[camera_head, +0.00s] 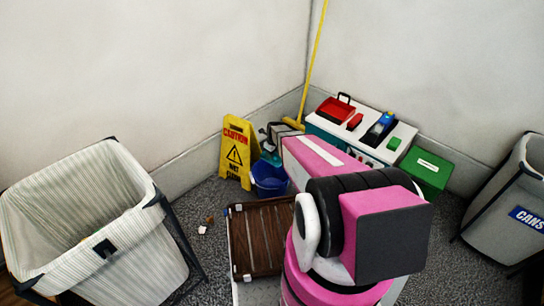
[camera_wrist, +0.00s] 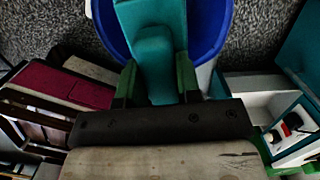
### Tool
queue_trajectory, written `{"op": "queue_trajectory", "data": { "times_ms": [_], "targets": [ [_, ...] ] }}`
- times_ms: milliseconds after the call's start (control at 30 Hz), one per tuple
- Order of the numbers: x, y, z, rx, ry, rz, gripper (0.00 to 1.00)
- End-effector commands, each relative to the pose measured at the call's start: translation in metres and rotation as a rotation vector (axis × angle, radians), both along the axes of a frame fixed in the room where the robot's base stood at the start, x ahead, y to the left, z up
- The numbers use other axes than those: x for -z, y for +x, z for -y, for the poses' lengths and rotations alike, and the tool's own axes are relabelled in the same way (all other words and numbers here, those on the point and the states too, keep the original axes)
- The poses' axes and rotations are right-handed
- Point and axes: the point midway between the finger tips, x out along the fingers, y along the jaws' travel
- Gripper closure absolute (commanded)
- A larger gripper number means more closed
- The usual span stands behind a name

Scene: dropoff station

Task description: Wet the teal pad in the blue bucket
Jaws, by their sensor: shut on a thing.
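My gripper (camera_wrist: 157,82) is shut on the teal pad (camera_wrist: 153,60), with its green fingers on either side of the pad. The blue bucket (camera_wrist: 108,34) lies beyond the pad in the wrist view, and the pad overlaps its opening. I cannot tell whether the pad touches anything inside it. In the head view the bucket (camera_head: 270,180) stands on the floor beside the yellow caution sign (camera_head: 237,155). My pink arm hides part of the area to its right.
A wooden slatted top (camera_head: 258,238) stands in front of the bucket. A white-topped station (camera_head: 360,130) with red and blue items and a green box (camera_head: 427,172) are at right. A large pale bin (camera_head: 110,235) is at left, a grey CANS bin (camera_head: 505,215) at far right.

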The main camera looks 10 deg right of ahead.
Motion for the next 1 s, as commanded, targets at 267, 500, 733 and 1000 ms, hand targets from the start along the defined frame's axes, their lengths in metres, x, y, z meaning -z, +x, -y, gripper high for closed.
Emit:
{"op": "queue_trajectory", "data": {
  "times_ms": [267, 500, 733, 1000],
  "targets": [
    [0.021, -0.002, 0.0, 0.082, 0.0, 0.0, 0.87],
    [0.039, -0.001, 0.0, 0.079, 0.001, 0.0, 0.87],
    [0.058, -0.001, 0.0, 0.078, 0.0, -0.001, 0.87],
    [0.082, -0.001, 0.0, 0.077, 0.001, -0.002, 0.87]
  ]
}}
